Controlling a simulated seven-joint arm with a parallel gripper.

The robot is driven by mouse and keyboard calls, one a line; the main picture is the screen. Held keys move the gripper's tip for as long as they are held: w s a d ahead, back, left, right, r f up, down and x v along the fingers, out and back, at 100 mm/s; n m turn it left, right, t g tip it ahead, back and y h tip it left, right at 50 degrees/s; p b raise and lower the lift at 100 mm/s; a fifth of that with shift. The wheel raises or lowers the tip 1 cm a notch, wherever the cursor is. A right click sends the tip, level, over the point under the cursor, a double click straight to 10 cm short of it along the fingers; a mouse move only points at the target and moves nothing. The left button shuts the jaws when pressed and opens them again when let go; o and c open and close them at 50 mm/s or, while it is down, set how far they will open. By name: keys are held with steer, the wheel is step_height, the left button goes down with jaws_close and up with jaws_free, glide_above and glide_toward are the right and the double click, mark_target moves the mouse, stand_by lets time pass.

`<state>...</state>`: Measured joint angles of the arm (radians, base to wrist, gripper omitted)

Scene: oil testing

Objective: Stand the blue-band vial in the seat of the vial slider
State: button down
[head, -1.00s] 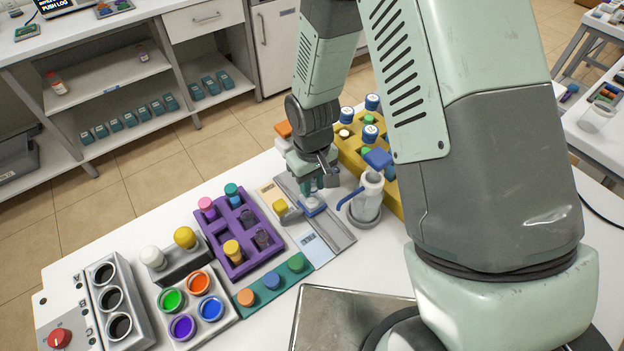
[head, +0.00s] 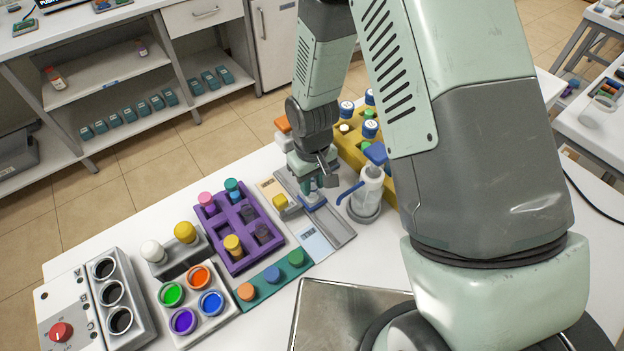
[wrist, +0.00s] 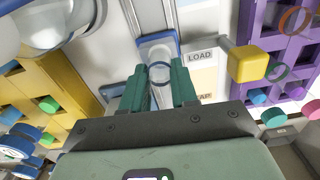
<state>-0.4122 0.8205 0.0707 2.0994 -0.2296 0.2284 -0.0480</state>
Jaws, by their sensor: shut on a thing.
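The vial slider is a long metal rail (head: 335,228) with a small blue-edged carriage (head: 313,202). My gripper (head: 320,182) is directly above the carriage in the head view, and its fingers hide most of the seat. In the wrist view my gripper (wrist: 157,88) is shut on the blue-band vial (wrist: 160,73), whose blue ring shows between the two teal fingers. The carriage (wrist: 158,42) is right at the vial in that view. I cannot tell whether the vial's base is inside the seat or just above it.
A yellow knob (head: 280,201) stands left of the rail, and a purple rack (head: 240,232) lies beyond it. A grey-white stand with a blue lever (head: 367,190) is close on the right. A yellow rack (head: 350,150) stands behind. A metal tray (head: 345,310) is in front.

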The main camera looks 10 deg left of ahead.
stand_by(0.4)
steer(key=c, duration=0.8)
jaws_free()
step_height(320, 180, up, 11)
steer(key=shift+f, duration=0.1)
steer(key=s+d+r+m+t, duration=0.2)
steer(key=d+r, duration=0.3)
steer(key=r, duration=0.4)
steer(key=s+d+r+m+t, duration=0.1)
steer(key=d+r+m, duration=0.1)
steer(key=d+r, duration=0.6)
steer(key=s+d+r+m+t, duration=0.1)
steer(key=s+r, duration=0.2)
steer(key=s, duration=0.1)
steer(key=s+d+r+m, duration=0.1)
steer(key=s+d+r, duration=0.1)
steer(key=s+r, duration=0.2)
steer(key=s+d+r+m+t, duration=0.1)
steer(key=s+r+m, duration=0.1)
steer(key=s+r, duration=0.1)
steer(key=shift+s+d+r+t, duration=0.2)
steer(key=shift+s+d+t, duration=0.15)
steer(key=shift+s, duration=0.45)
